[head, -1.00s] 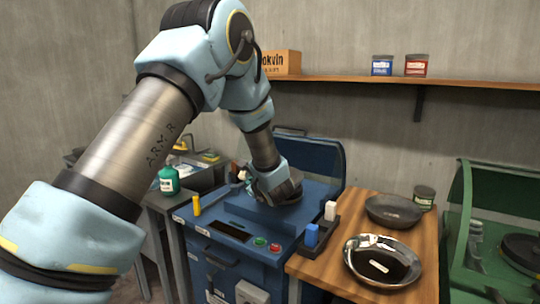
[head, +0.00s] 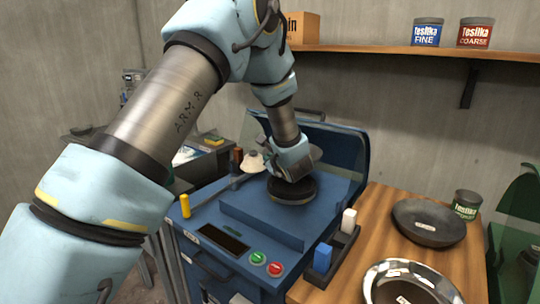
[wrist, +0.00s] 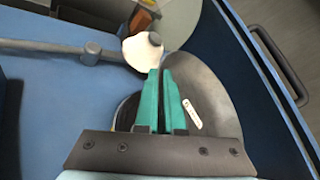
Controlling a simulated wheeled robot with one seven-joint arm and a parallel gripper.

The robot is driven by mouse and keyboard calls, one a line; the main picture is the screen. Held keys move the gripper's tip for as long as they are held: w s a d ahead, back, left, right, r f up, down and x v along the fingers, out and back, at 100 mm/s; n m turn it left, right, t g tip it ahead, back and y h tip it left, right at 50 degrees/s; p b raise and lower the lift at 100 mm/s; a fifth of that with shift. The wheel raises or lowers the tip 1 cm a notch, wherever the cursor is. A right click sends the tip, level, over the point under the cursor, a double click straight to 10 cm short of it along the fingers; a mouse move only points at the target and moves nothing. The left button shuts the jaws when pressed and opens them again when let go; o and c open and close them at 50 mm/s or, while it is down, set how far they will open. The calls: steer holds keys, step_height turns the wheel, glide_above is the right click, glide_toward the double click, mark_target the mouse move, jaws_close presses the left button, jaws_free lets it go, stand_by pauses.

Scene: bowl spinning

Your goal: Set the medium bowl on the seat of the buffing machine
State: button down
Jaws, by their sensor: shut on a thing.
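The buffing machine (head: 226,205) is a blue unit with a round black seat (head: 290,191) on its top. My gripper (head: 294,172) is over that seat. In the wrist view, the teal fingers of my gripper (wrist: 161,80) are shut on the wall of a grey bowl (wrist: 212,95), which I take as the medium bowl, with a small white label inside. The seat is partly hidden behind the fingers and bowl in the wrist view (wrist: 127,112). I cannot tell whether bowl and seat touch.
A white buffing head (wrist: 143,52) on a rod stands beside the bowl. The raised blue hood (head: 340,150) is close behind. On the wooden table (head: 368,240) are a dark bowl (head: 430,222), a shiny bowl (head: 372,285) and a block holder (head: 330,262).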

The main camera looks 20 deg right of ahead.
steer(key=b, duration=0.1)
glide_above(269, 188)
step_height(269, 188, down, 4)
steer(key=shift+d+f, duration=0.1)
steer(key=shift+d, duration=0.05)
step_height(269, 188, down, 4)
steer(key=b, duration=0.5)
steer(key=shift+b, duration=0.7)
stand_by(0.3)
steer(key=c, duration=0.9)
jaws_free()
steer(key=shift+c, duration=0.2)
steer(key=b+v, duration=0.3)
steer(key=v, duration=0.8)
